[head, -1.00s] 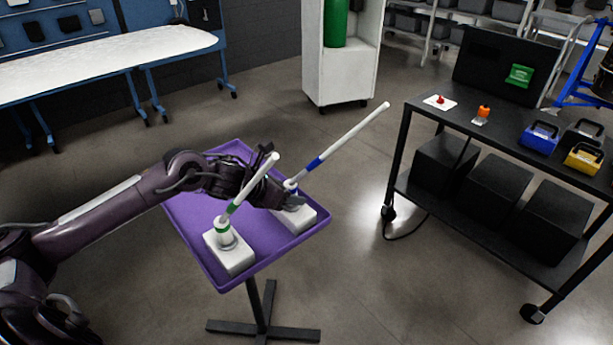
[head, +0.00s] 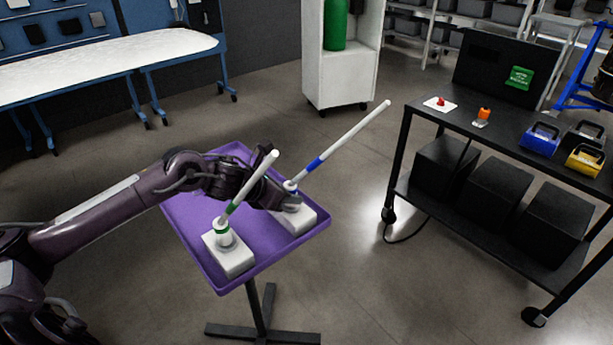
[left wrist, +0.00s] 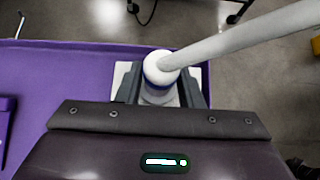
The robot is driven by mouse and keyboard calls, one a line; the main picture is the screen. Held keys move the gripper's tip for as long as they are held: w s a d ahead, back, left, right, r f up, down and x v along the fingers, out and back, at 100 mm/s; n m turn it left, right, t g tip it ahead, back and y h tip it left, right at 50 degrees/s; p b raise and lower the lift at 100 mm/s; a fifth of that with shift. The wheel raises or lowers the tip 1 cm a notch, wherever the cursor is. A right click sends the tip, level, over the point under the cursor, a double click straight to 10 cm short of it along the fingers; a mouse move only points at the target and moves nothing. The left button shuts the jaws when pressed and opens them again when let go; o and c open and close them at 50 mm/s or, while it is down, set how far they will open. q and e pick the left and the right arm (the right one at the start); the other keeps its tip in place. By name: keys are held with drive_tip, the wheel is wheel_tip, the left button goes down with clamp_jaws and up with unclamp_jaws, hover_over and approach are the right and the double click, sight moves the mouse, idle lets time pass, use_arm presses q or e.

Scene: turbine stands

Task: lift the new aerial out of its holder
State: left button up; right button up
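A white aerial with a blue band (head: 315,164) leans up to the right from a white block holder (head: 305,215) on the purple tray. My left gripper (head: 291,200) is at the foot of this aerial, low over the holder. In the left wrist view the fingers (left wrist: 160,95) lie close against both sides of the aerial's white and blue collar (left wrist: 158,72), and its rod (left wrist: 240,35) runs up to the right. A second white aerial with a green band (head: 235,207) stands tilted in another white holder (head: 230,255) at the tray's front. My right gripper is out of view.
The purple tray (head: 190,225) stands on a dark pedestal, and its left part is bare. A black cart (head: 470,135) with small parts and toolboxes is at the right. The green-banded aerial rises in front of my left wrist.

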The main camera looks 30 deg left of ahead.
use_arm(q)
clamp_jaws()
drive_tip(key=shift+r, duration=0.25)
drive_tip(key=shift+r, duration=0.35)
drive_tip(key=shift+r+p, duration=0.2)
drive_tip(key=shift+p, duration=0.15)
drive_tip(key=shift+r+p, duration=0.9)
drive_tip(key=shift+r, duration=0.8)
